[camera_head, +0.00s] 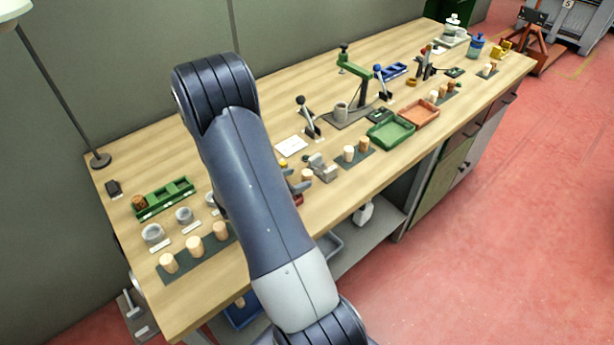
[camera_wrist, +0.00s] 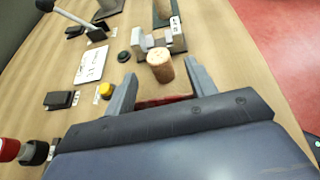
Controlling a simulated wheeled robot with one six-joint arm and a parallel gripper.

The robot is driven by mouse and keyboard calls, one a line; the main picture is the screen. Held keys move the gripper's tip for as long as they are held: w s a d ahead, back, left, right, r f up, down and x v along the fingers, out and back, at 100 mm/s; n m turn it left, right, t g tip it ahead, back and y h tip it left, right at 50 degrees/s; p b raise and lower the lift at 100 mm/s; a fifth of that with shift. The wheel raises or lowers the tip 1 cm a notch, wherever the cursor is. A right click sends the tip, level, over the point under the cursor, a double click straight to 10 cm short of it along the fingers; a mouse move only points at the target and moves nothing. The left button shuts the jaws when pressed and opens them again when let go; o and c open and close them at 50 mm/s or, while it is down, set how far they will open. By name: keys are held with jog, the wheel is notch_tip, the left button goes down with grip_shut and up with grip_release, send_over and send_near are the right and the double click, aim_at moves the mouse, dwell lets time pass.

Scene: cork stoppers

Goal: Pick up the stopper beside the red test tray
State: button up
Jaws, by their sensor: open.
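A light cork stopper (camera_wrist: 160,68) stands upright in the wrist view, ahead of and between the fingers of my gripper (camera_wrist: 158,75). The same stopper shows in the head view (camera_head: 307,174), just past my arm. My gripper is open and empty, with one finger on each side of the stopper's near side; I cannot tell whether either touches it. A strip of the red test tray (camera_wrist: 160,101) shows between the fingers, nearer the palm than the stopper. Most of that tray is hidden by my gripper, and in the head view only a bit (camera_head: 298,199) shows beside my arm.
A grey metal block (camera_wrist: 148,42) stands just beyond the stopper. A yellow button (camera_wrist: 105,90), a dark round knob (camera_wrist: 124,56) and a white card (camera_wrist: 91,66) lie to the left. Other stoppers stand on dark mats (camera_head: 206,261). A green tray (camera_head: 390,134) lies farther right.

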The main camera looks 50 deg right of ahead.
aim_at(303, 175)
jog(key=shift+p+x, duration=0.4)
jog(key=shift+x, duration=1.45)
jog(key=shift+r, duration=0.15)
jog(key=shift+c, duration=0.3)
jog(key=c, duration=1)
jog(key=shift+o, duration=0.2)
jog(key=shift+r, duration=0.1)
